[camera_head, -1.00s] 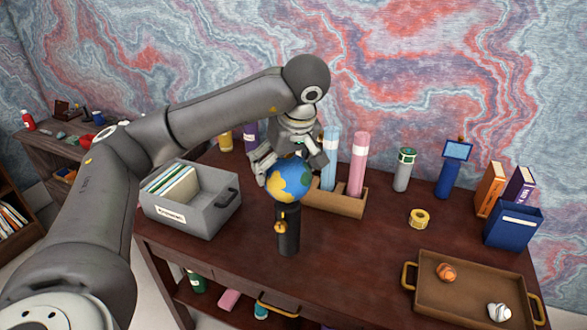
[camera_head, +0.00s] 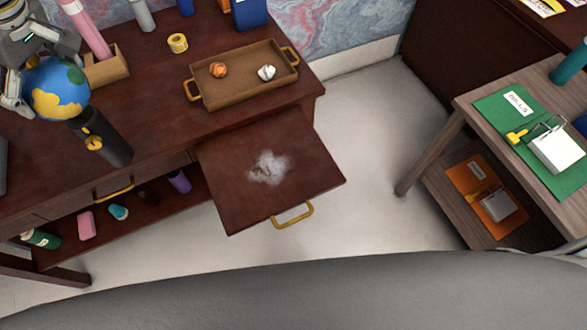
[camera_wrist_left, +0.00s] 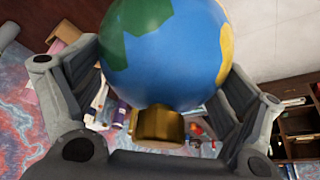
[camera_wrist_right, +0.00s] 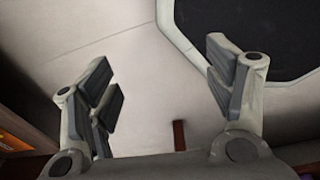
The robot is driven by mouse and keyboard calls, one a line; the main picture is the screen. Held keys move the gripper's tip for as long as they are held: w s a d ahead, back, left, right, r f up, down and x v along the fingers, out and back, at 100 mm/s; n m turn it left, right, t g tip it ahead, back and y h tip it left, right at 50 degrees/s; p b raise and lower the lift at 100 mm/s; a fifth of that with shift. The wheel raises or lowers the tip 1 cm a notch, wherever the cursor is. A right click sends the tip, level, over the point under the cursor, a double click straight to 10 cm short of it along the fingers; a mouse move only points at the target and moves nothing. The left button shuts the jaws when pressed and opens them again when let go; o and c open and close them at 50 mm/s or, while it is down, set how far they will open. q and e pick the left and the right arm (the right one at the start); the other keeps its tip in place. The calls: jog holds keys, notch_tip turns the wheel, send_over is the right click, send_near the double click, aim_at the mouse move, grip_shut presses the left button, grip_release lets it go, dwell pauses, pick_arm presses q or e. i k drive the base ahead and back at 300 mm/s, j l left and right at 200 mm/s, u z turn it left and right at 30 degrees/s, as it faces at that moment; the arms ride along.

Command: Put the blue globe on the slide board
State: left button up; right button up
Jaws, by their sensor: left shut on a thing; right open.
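The blue globe (camera_head: 50,85) has green and yellow land patches and is at the left edge of the head view. My left gripper (camera_head: 18,75) is shut on it and holds it near the black bottle (camera_head: 112,145). In the left wrist view the globe (camera_wrist_left: 165,55) sits between the fingers of the left gripper (camera_wrist_left: 165,75), with a gold part below it. The slide board (camera_head: 235,165) is a dark wood panel pulled out from the desk front, with a whitish patch and a gold handle. My right gripper (camera_wrist_right: 160,75) is open and empty above the pale floor.
A brown tray (camera_head: 245,90) with two small ornaments stands on the desk behind the slide board. A yellow tape roll (camera_head: 177,43) and a tube holder (camera_head: 108,70) are left of it. A side table (camera_head: 470,100) stands right, across open floor (camera_head: 365,125).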

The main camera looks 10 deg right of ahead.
aim_at(281, 168)
jog(key=k+l+z, duration=0.15)
jog(key=l, duration=0.2)
jog(key=k+l+z, duration=0.1)
jog(key=l, duration=0.3)
jog(key=k+l+z, duration=0.15)
jog(key=l, duration=0.25)
jog(key=k, duration=0.05)
